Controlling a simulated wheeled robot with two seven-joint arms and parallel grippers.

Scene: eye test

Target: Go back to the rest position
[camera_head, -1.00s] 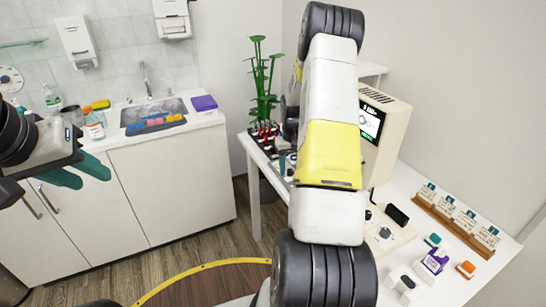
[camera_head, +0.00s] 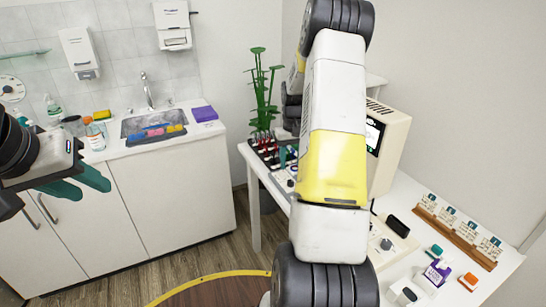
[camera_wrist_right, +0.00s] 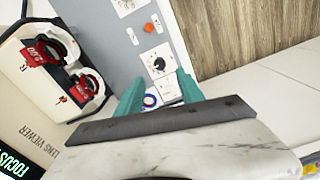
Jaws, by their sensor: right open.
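My left gripper (camera_head: 94,190) is at the left of the head view, in front of the white cabinet doors. Its two teal fingers stand apart with nothing between them. My right arm crosses the middle of the head view and mostly hides its gripper (camera_head: 287,157), near the far end of the white table (camera_head: 402,189). In the right wrist view my right gripper (camera_wrist_right: 160,92) is open, its teal fingers apart over a grey panel with a dial (camera_wrist_right: 158,64). I see nothing held between them.
A beige lens viewer (camera_wrist_right: 30,85) with red-rimmed parts is close left of the right gripper. A green plant-like stand (camera_head: 263,90) is behind it. Wooden card rack (camera_head: 457,240), purple-white box (camera_head: 437,272) and orange item (camera_head: 468,281) are at right. The sink (camera_head: 153,122) is back left.

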